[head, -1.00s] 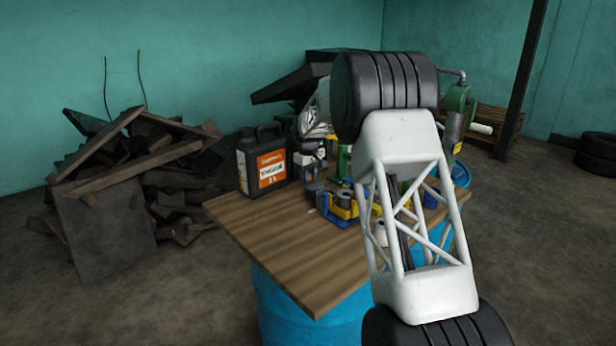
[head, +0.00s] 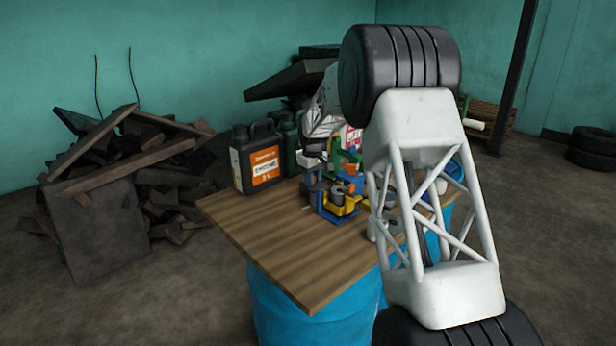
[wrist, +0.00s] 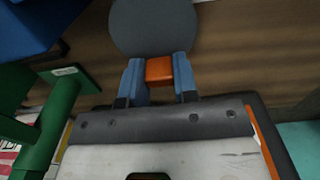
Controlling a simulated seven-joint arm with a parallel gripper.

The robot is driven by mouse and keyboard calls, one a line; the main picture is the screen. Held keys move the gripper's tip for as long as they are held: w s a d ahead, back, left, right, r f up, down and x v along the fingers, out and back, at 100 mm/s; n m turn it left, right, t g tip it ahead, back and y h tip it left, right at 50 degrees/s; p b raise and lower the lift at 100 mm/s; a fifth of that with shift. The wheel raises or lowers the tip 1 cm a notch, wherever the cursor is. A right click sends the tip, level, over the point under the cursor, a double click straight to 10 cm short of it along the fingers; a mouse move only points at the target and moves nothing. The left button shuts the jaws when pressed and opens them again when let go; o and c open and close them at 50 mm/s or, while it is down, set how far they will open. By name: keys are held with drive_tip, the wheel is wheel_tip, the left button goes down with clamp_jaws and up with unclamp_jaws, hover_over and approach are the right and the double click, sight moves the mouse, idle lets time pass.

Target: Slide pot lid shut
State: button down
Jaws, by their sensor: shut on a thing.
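In the wrist view my gripper (wrist: 158,72) has its two blue fingers closed on an orange block. The block (wrist: 159,70) touches the edge of a flat dark grey disc (wrist: 153,27), which looks like the pot lid with its tab. Wood grain lies beneath the disc. The opening of a pot is not visible in the wrist view. In the head view a cluster of small yellow, blue and grey parts (head: 338,200) sits on the table; I cannot single out the pot or the lid there. My arm covers the right of the table.
A wooden tabletop (head: 285,245) rests on a blue drum (head: 300,290); its front left is clear. A black jug (head: 257,158) with an orange label stands at the back. In the wrist view a green post (wrist: 55,115) and a blue object (wrist: 35,22) are close on the left.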

drive_tip(key=shift+s+d, duration=0.15)
drive_tip(key=shift+s, duration=0.05)
drive_tip(key=c, duration=0.9)
unclamp_jaws()
drive_tip(key=shift+r, duration=3.9)
